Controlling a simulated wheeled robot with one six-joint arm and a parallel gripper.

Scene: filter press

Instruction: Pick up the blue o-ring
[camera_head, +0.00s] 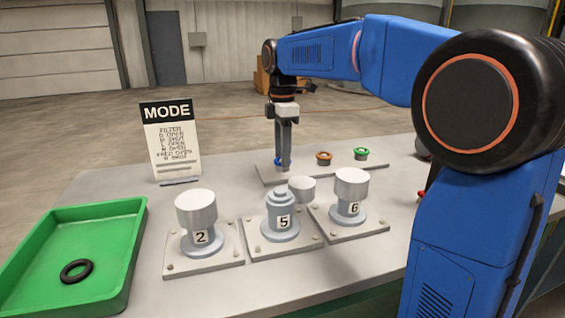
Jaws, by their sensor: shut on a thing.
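The blue o-ring (278,161) is at the left end of a flat grey rack plate (341,168) at the back of the table. Only a small part of it shows beside my fingers. My gripper (284,164) points straight down there and is shut on the blue o-ring. The fingertips hide most of the ring, and I cannot tell whether it is still touching its post.
An orange ring (324,157) and a green ring (361,152) sit on the same plate to the right. In front stand grey fittings numbered 2 (197,215), 5 (281,213) and 6 (351,190). A green tray (127,245) holds a black ring (76,271). A MODE sign (171,140) stands behind.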

